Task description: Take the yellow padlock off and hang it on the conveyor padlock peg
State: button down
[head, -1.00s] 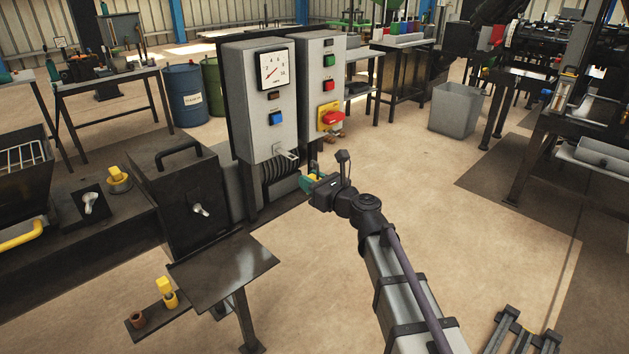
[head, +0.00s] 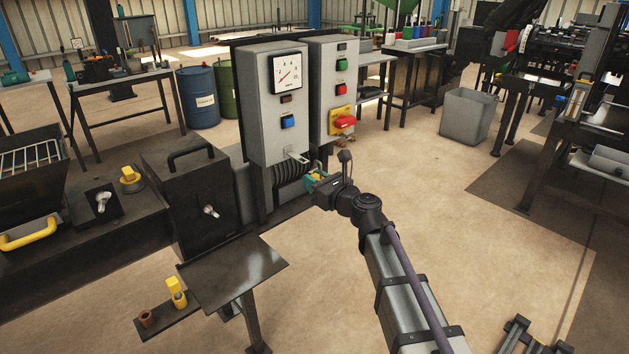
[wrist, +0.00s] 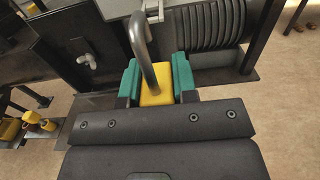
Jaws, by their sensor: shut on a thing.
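The yellow padlock (wrist: 155,84) is between the green jaw pads of my gripper (wrist: 158,80), which is shut on its body. Its grey shackle (wrist: 142,45) rises toward a light metal bracket (wrist: 155,12) below the grey gauge cabinet. I cannot tell whether the shackle is still through the bracket. In the head view my gripper (head: 315,181) is just below and right of that bracket (head: 297,158), with a bit of yellow between its pads. I cannot make out for certain which part is the conveyor padlock peg.
A black box (head: 190,195) with a handle stands left of the cabinet (head: 270,105). A small shelf (head: 160,318) at lower left bears a brown cup (head: 147,318) and a yellow-topped piece (head: 174,286). A red switch (head: 344,122) is on the neighbouring cabinet.

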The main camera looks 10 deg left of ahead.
jog(key=shift+x, duration=1.5)
jog(key=shift+w+a, duration=0.1)
dwell(0.4)
jog(key=shift+w+a, duration=0.35)
jog(key=shift+a, duration=0.15)
jog(key=shift+f+b, duration=0.7)
dwell(0.4)
